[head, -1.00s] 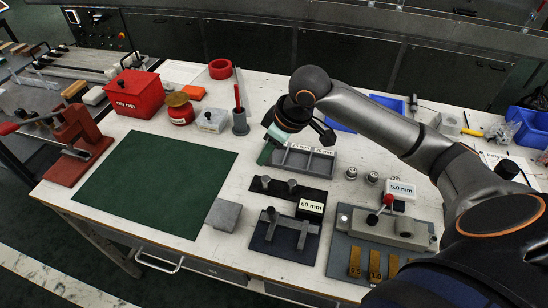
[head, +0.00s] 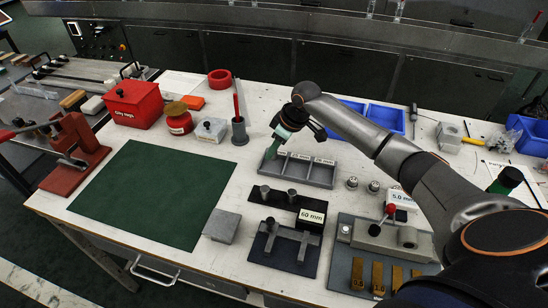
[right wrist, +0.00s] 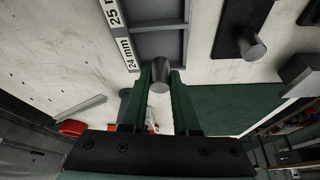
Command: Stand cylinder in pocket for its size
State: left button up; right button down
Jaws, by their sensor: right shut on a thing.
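My right gripper (head: 272,150) is at the far left end of a grey pocket tray (head: 310,180). In the right wrist view its green fingers (right wrist: 160,88) are shut on a short grey metal cylinder (right wrist: 160,74). The cylinder is at the tray's end, beside the pocket labelled 24 mm (right wrist: 129,54); I cannot tell its exact height over the tray. The neighbouring label begins with 25 (right wrist: 112,14). In the head view the gripper hides the cylinder and the tray's left label. My left gripper is not in view.
A black plate with two grey posts (head: 283,203) lies just in front of the tray, with a 60 mm sign (head: 312,217) beside it. A grey cup with a red rod (head: 239,130) stands behind left. The green mat (head: 150,195) is bare.

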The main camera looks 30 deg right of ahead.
aim_at(274, 157)
jog(key=shift+w+d+f, duration=0.15)
jog(key=shift+f, duration=1.6)
jog(key=shift+f, duration=0.2)
jog(key=c, duration=0.9)
grip_release()
jog(key=shift+c, duration=0.2)
jog(key=shift+r, duration=0.2)
jog(key=p+v, duration=0.1)
jog(key=v, duration=1.1)
